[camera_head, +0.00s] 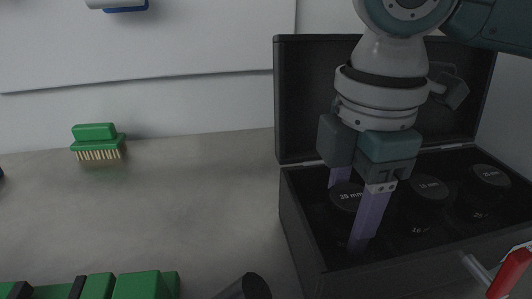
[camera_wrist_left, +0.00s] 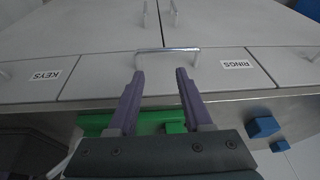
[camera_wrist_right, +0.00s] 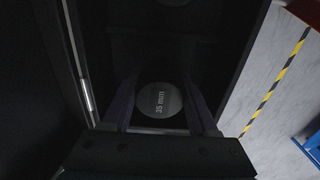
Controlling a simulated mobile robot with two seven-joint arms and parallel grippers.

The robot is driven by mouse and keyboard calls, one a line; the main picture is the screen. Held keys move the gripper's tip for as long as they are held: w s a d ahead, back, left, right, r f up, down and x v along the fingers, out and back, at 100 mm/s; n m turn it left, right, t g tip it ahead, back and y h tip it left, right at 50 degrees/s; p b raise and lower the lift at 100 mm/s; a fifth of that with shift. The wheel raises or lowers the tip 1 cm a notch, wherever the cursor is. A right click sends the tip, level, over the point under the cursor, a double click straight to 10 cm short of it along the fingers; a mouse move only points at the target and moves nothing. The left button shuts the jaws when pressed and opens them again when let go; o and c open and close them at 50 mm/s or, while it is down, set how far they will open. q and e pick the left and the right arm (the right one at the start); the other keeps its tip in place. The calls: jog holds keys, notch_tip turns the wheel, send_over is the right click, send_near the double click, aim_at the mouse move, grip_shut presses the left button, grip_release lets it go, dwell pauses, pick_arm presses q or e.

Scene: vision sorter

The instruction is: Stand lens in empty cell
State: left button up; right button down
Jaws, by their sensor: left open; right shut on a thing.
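The open black case (camera_head: 300,222) stands at the right with its lid up. My right gripper (camera_head: 350,215) points down into its left part, shut on a black lens (camera_head: 346,197) whose top reads 35 mm. The lens looks upright inside the case; whether its base touches the floor is hidden. In the right wrist view the lens top (camera_wrist_right: 160,103) sits between the fingers. Two more lenses, a middle one (camera_head: 428,190) and a right one (camera_head: 489,177), stand in the case. My left gripper (camera_wrist_left: 160,80) shows only in its wrist view, open and empty.
A green brush (camera_head: 96,140) lies at the back left. Green blocks (camera_head: 140,286) and a dark cylinder (camera_head: 247,288) are at the front edge. A red-handled tool (camera_head: 510,272) is at the lower right. The middle of the table is clear. Drawers (camera_wrist_left: 90,78) face my left gripper.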

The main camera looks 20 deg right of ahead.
aim_at(352, 196)
jog(key=shift+f, duration=0.2)
jog(key=shift+c, duration=0.9)
grip_release()
notch_tip(352, 196, up, 11)
jog(key=shift+w+r+p, duration=0.1)
jog(key=shift+p, duration=1)
jog(key=shift+r, duration=0.45)
